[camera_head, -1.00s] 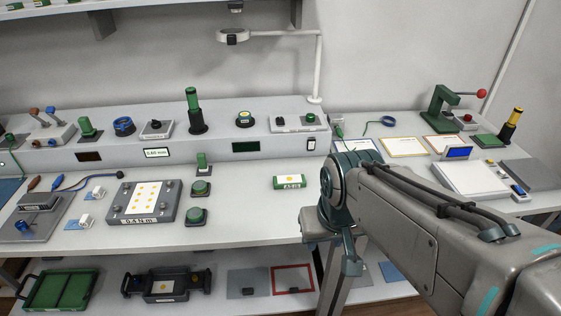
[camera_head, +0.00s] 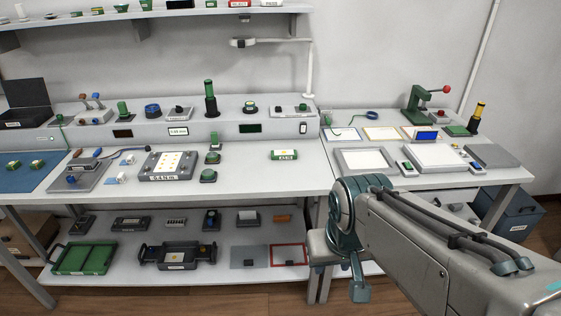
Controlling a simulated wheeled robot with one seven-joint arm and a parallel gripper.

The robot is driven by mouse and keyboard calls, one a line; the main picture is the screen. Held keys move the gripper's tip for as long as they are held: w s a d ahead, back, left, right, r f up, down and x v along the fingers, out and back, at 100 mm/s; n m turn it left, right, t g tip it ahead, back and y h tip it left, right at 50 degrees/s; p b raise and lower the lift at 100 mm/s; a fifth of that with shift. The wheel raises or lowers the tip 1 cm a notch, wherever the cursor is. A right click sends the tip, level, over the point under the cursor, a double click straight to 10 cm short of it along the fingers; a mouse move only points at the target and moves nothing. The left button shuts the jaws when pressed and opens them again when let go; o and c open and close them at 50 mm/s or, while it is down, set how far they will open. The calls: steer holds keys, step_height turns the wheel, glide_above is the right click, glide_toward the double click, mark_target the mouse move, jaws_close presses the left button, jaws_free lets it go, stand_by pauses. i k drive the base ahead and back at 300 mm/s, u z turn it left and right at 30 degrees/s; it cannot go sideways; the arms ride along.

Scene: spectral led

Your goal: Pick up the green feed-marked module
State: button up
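A green module with a white and yellow label (camera_head: 285,154) lies flat on the right part of the long workbench, apart from other things. Its lettering is too small to read as a feed mark. More small green-and-white modules (camera_head: 14,164) sit on the blue mat at the far left, and their marks cannot be read either. My gripper (camera_head: 340,274) hangs in front of the bench, below and to the right of the lone module and well apart from it. My wrist partly hides the gripper, and whether its fingers are open is unclear.
A grey fixture tray (camera_head: 181,147) and green buttons (camera_head: 209,175) stand left of the lone module. The raised back console (camera_head: 280,127) carries knobs and displays. A lower shelf holds a green tray (camera_head: 85,258). The right bench (camera_head: 375,180) holds white panels and a press.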

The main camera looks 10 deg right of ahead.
mark_target(275, 154)
steer(key=z, duration=0.5)
steer(key=k, duration=0.15)
steer(key=u, duration=1.2)
steer(key=i, duration=1.7)
steer(key=z, duration=0.9)
